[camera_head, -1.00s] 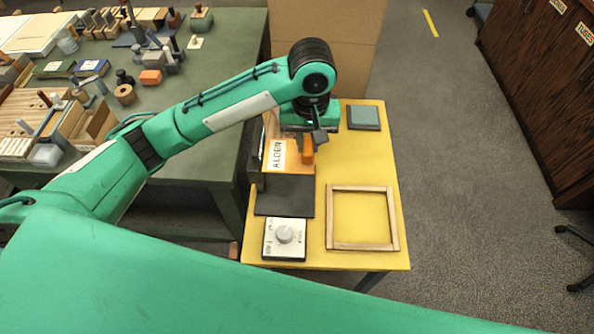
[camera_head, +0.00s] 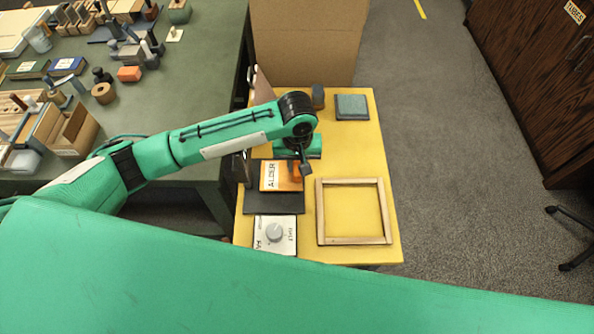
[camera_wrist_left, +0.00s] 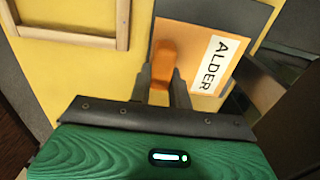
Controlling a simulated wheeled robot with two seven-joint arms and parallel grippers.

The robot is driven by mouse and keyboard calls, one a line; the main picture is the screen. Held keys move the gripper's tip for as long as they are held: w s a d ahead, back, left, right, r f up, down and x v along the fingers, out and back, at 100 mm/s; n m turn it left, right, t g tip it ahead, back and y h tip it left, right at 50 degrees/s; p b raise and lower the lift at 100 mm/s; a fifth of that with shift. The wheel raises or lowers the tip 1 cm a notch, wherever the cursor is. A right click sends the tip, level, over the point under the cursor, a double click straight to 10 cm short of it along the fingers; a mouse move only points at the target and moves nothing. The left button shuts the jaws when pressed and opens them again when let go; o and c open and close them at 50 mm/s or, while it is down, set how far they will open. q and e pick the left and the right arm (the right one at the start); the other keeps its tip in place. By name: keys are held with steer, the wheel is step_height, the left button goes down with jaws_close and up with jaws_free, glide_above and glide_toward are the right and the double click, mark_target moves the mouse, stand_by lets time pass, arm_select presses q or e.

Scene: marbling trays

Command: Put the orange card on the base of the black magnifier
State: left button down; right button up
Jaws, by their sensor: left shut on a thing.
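The orange card (camera_head: 268,177) has a white "ALDER" label and a raised orange tab. My left gripper (camera_head: 297,171) is shut on that tab. In the left wrist view the fingers (camera_wrist_left: 164,84) clasp the tab (camera_wrist_left: 164,62), and the card (camera_wrist_left: 188,38) lies flat beyond them. A flat dark plate (camera_head: 273,204), which looks like the black magnifier's base, shows in front of the card and partly under it. I cannot tell whether the card touches it. A dark upright part (camera_head: 240,168) stands at its left; the lens is not clear. My right gripper is not in view.
A white box with a grey knob (camera_head: 262,246) sits in front of the plate. A wooden frame (camera_head: 320,212) lies to the right. A grey-green square block (camera_head: 352,106) is at the back of the yellow table (camera_head: 350,160). A cluttered green bench (camera_head: 190,90) is at left.

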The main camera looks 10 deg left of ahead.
arm_select(q)
steer(key=shift+f, duration=0.3)
step_height(320, 180, down, 4)
steer(key=shift+r, duration=0.1)
steer(key=c, duration=1.3)
jaws_free()
step_height(320, 180, up, 6)
steer(key=shift+f, duration=0.1)
step_height(320, 180, up, 6)
steer(key=shift+f, duration=0.25)
steer(key=shift+r, duration=0.4)
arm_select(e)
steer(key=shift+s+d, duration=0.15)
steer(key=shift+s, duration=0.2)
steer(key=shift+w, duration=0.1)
